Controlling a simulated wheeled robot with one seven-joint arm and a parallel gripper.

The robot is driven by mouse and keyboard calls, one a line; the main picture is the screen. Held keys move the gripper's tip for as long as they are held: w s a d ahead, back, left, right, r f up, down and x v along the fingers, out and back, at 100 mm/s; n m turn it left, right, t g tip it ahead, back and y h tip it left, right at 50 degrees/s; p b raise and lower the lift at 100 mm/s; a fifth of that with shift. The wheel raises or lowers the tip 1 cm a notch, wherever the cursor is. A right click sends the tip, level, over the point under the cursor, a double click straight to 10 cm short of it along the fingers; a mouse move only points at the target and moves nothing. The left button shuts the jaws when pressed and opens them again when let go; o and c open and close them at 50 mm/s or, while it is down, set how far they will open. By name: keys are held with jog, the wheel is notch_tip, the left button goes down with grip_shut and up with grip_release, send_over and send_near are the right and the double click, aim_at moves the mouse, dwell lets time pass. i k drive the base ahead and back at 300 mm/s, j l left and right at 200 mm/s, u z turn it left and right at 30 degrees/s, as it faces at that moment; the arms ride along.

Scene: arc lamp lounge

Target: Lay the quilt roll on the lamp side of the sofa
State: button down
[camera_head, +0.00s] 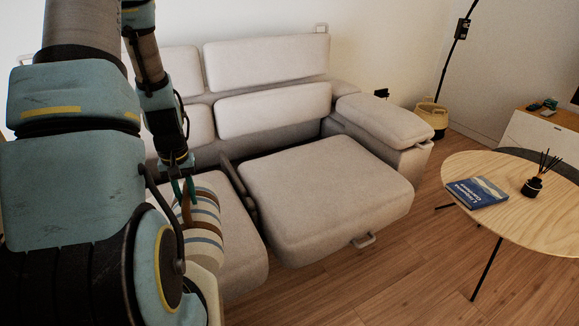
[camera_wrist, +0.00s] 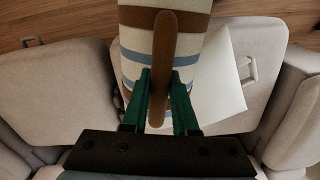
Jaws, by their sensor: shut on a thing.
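The quilt roll (camera_head: 204,240) is striped cream, brown and blue-grey, with a brown strap handle (camera_wrist: 164,60). My gripper (camera_head: 183,188) is shut on this handle, and in the wrist view its green fingers (camera_wrist: 160,84) sit on either side of it. The roll hangs over the left seat of the grey sofa (camera_head: 325,185); whether it touches the seat I cannot tell. My arm hides part of the roll and the sofa's left end. A black lamp pole (camera_head: 450,60) rises beyond the sofa's right arm. The right seat is bare.
A round wooden table (camera_head: 500,215) with a blue book (camera_head: 476,192) and reed diffuser (camera_head: 534,186) stands to the right. A basket (camera_head: 432,117) is by the wall. A dark gap (camera_head: 240,190) parts the seats. A white flat thing (camera_wrist: 216,95) lies beside the roll.

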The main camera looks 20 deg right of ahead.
aim_at(343, 180)
jog(key=l+u, duration=0.9)
jog(key=k+l+u, duration=0.15)
jog(key=l+u, duration=0.3)
jog(key=k+l+u, duration=0.1)
jog(key=l, duration=0.3)
jog(key=k+l+u, duration=0.15)
jog(key=l, duration=0.25)
jog(key=k+l+u, duration=0.1)
jog(key=k+l, duration=0.25)
jog(key=k+l+u, duration=0.15)
jog(key=l, duration=0.2)
jog(key=k+l, duration=0.35)
jog(key=l, duration=0.15)
jog(key=k+l, duration=0.3)
jog(key=l, duration=0.15)
